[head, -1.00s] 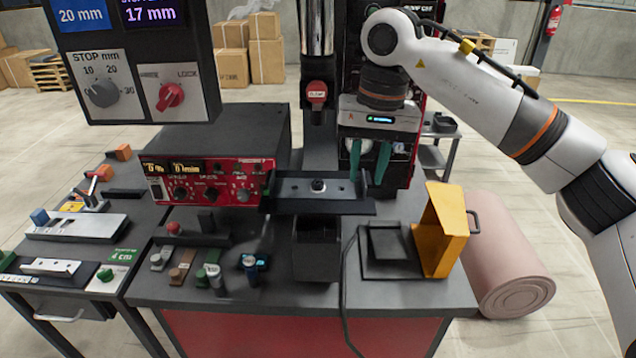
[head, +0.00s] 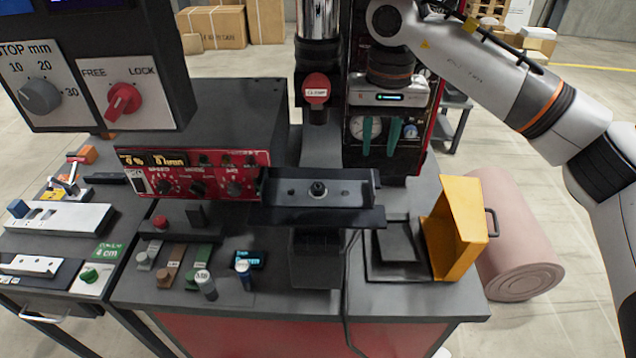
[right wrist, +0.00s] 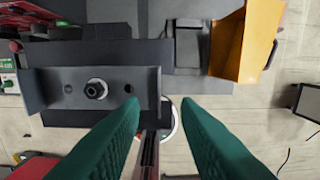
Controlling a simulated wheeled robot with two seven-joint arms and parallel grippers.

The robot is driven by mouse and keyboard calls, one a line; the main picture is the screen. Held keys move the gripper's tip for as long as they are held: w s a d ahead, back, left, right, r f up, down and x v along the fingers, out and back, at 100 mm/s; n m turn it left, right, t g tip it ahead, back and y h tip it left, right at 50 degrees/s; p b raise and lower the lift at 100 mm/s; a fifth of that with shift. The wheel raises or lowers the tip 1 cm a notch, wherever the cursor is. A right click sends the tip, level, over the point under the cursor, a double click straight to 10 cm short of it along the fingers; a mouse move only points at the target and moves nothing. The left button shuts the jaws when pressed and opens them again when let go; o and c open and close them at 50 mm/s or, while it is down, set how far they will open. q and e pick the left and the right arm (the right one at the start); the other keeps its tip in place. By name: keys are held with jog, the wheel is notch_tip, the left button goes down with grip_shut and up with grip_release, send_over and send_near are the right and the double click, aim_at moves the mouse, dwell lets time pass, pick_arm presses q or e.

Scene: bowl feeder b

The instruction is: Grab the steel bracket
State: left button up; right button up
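The steel bracket (head: 330,192) appears as a grey channel with upright walls and a nut or stud at its middle. It sits on the machine's small raised table in the middle of the head view. In the right wrist view the bracket (right wrist: 60,88) lies at the left, with holes on either side of the nut. My right gripper (head: 380,137) is open with two teal fingers, empty, behind and right of the bracket. In the right wrist view its fingertips (right wrist: 159,104) are apart, just past the bracket's end. My left gripper is out of view.
A red clamp knob (head: 316,88) on a post hangs above the bracket. A yellow open box (head: 462,228) stands right of a dark tray (head: 398,242). A red-fronted control unit (head: 195,178) and a hanging panel (head: 75,85) crowd the left.

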aim_at(373, 181)
notch_tip(373, 181, down, 2)
jog(key=shift+s+f+p, duration=0.1)
jog(key=shift+p, duration=0.2)
jog(key=shift+f, duration=0.3)
jog(key=f+p, duration=0.3)
jog(key=f, duration=0.1)
jog(key=shift+s, duration=0.25)
jog(key=shift+f, duration=0.4)
jog(key=shift+w+f, duration=0.1)
jog(key=shift+f, duration=0.15)
grip_shut()
jog(key=shift+r, duration=0.1)
